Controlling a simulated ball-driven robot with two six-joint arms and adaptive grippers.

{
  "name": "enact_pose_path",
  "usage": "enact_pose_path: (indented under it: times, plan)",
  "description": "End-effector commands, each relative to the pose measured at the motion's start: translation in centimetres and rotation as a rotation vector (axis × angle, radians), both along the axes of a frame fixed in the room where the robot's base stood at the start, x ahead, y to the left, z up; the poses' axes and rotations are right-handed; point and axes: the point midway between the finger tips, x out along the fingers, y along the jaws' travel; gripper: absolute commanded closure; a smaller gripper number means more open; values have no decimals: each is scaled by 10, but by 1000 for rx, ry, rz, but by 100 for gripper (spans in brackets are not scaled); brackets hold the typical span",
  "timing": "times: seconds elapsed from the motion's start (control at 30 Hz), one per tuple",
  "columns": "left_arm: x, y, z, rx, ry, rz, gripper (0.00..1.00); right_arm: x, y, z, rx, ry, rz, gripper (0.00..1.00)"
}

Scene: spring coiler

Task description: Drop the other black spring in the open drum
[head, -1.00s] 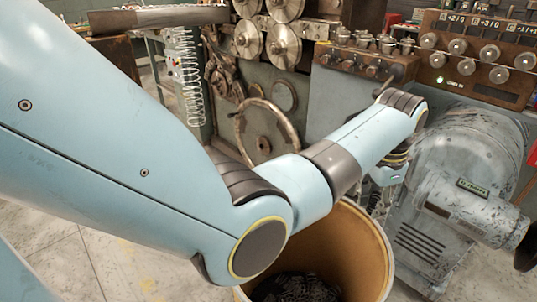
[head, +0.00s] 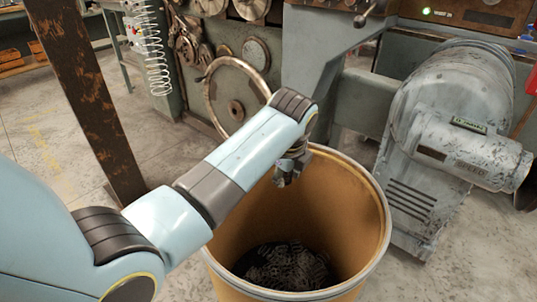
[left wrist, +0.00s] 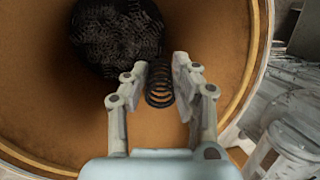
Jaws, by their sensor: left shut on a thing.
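My left gripper (head: 287,174) is over the open drum (head: 375,222), at its far inner side in the head view. In the left wrist view the left gripper (left wrist: 160,80) is shut on a black spring (left wrist: 159,88), held between the two fingertips. The drum's brown inner wall (left wrist: 215,38) fills most of that view. A heap of black springs (head: 282,265) lies at the drum's bottom; the heap (left wrist: 117,38) also shows in the left wrist view. In the head view the held spring is too small to make out. My right gripper is not in view.
A grey motor housing (head: 455,125) stands close to the right of the drum. A machine with a handwheel (head: 236,100) is behind it. A rusty post (head: 88,95) stands at left, near a hanging pale spring (head: 157,55). Bare floor (head: 40,135) lies at left.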

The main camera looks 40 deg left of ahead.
Motion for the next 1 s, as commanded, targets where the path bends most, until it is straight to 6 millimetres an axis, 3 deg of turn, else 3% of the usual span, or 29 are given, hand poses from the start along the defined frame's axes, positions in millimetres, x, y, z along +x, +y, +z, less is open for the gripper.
enact_pose_path:
  times: [0.2, 0.33, 0.53, 1.0]
  plan:
    - [-16, 30, 33, 102, -156, -530, 100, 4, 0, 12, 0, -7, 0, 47]
    - [-20, 32, 44, 112, -216, -697, 100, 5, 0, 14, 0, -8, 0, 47]
    - [-21, 31, 41, 109, -239, -757, 100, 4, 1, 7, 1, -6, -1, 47]
    - [-21, 32, -5, 109, -236, -754, 100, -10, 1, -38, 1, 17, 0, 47]
